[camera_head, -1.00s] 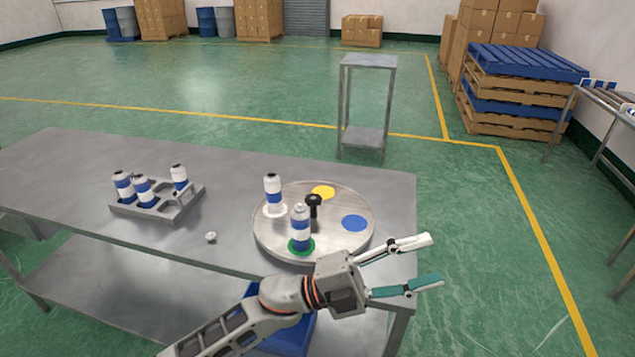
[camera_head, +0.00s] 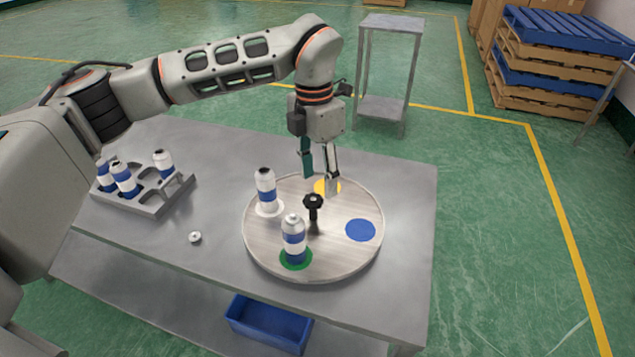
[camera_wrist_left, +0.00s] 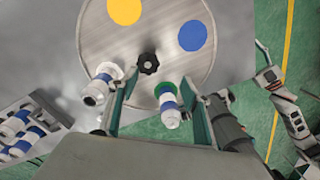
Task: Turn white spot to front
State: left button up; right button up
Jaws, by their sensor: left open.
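The round turntable (camera_head: 262,242) sits at the right of the table, with a black knob (camera_head: 313,203) at its centre. Its white spot (camera_head: 268,210) is at the left, under a blue-and-white can (camera_head: 265,188). The green spot (camera_head: 297,262) is at the front, under another can (camera_head: 293,238). The yellow spot (camera_head: 323,186) is at the back and the blue spot (camera_head: 361,230) at the right. My left gripper (camera_head: 319,182) points down, open and empty, above the back part near the knob. In the left wrist view the knob (camera_wrist_left: 148,63) shows between its fingers.
A grey rack (camera_head: 145,200) with several cans stands at the left of the table. A small white part (camera_head: 195,238) lies between rack and turntable. A blue bin (camera_head: 268,325) is on the lower shelf. Part of my right arm shows at the left wrist view's right edge.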

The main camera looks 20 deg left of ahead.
aim_at(313, 199)
pick_arm(q)
jog(key=shift+w+a+r, duration=0.4)
jog(key=shift+w+a, duration=0.1)
jog(key=shift+a, duration=0.15)
jog(key=shift+w+a+f+y, duration=0.1)
jog(key=shift+a+y, duration=0.1)
jog(key=shift+y, duration=0.1)
jog(key=shift+f+p, duration=0.6)
jog(key=shift+f, duration=3)
grip_shut()
